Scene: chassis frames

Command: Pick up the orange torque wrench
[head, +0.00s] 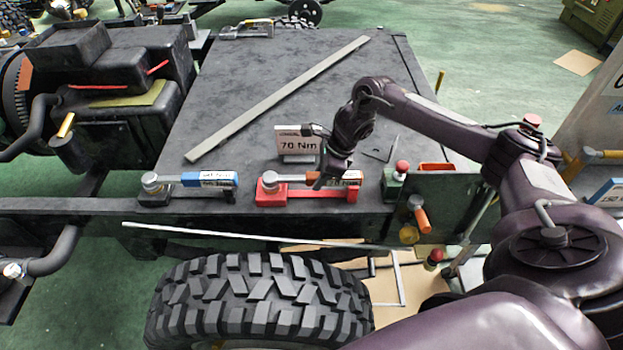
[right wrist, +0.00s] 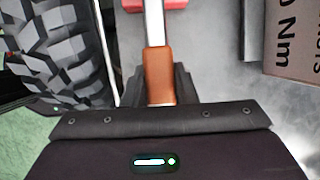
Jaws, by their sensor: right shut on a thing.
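The orange torque wrench (head: 304,180) lies level along a red holder (head: 308,196) near the front edge of the dark work surface, its round metal head at the left end. My right gripper (head: 328,178) reaches down over its handle from the right and is shut on it. In the right wrist view the orange handle (right wrist: 159,72) sits between the dark fingers, with the metal shaft running away towards the red holder. The gripper hides part of the handle in the head view. I cannot tell whether the wrench touches the holder. My left gripper is out of view.
A blue-handled wrench (head: 208,180) lies on a dark holder to the left. A "70 Nm" sign (head: 297,143) stands just behind the red holder. A red-knobbed block (head: 397,180) is close on the right. A long grey bar (head: 280,97) crosses the surface behind; a tyre (head: 260,303) is in front.

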